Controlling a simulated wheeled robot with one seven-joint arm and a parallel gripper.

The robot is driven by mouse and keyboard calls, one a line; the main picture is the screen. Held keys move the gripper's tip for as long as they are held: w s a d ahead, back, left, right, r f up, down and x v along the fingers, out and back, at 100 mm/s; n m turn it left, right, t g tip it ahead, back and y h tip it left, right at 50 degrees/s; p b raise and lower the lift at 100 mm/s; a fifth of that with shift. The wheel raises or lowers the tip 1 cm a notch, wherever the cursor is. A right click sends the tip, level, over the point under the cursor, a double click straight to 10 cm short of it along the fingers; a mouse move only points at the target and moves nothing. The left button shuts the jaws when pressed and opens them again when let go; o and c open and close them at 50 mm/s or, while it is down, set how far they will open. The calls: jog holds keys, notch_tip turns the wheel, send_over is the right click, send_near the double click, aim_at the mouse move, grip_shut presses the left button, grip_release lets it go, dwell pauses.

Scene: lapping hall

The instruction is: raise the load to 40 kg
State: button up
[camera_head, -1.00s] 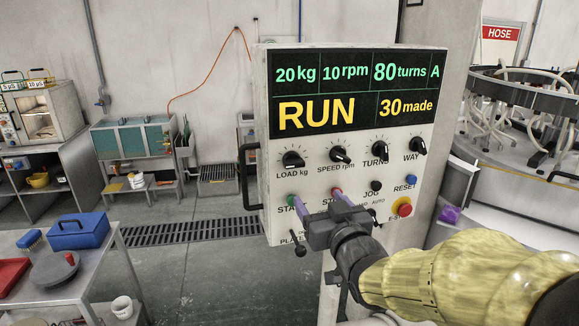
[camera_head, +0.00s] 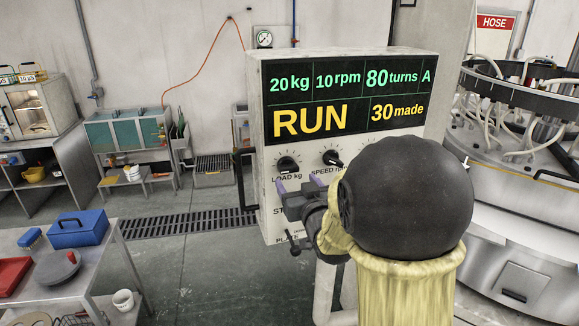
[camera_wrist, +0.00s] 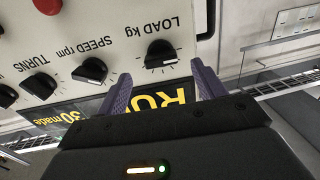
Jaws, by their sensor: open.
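The control panel (camera_head: 264,218) has a display (camera_head: 340,98) reading 20 kg, 10 rpm, 80 turns, A, RUN and 30 made. The black LOAD kg knob (camera_head: 287,164) is at the panel's left, under the display. It also shows upside down in the wrist view (camera_wrist: 160,53). My gripper (camera_head: 300,184) is open and empty just below this knob in the head view. In the wrist view the knob lies between and beyond the fingertips (camera_wrist: 160,76), with no contact visible. My arm hides most of the lower panel.
The SPEED rpm knob (camera_head: 333,158) sits right of the load knob. A black handle (camera_head: 243,178) projects from the panel's left side. A table with a blue box (camera_head: 78,230) stands at lower left. The floor between is clear.

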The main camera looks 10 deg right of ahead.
aim_at(290, 172)
jog(key=w+p, duration=0.1)
jog(key=w, duration=0.3)
jog(key=w+p, duration=0.1)
jog(key=w, duration=0.1)
jog(key=shift+w+a+p, duration=0.35)
jog(key=c, duration=1)
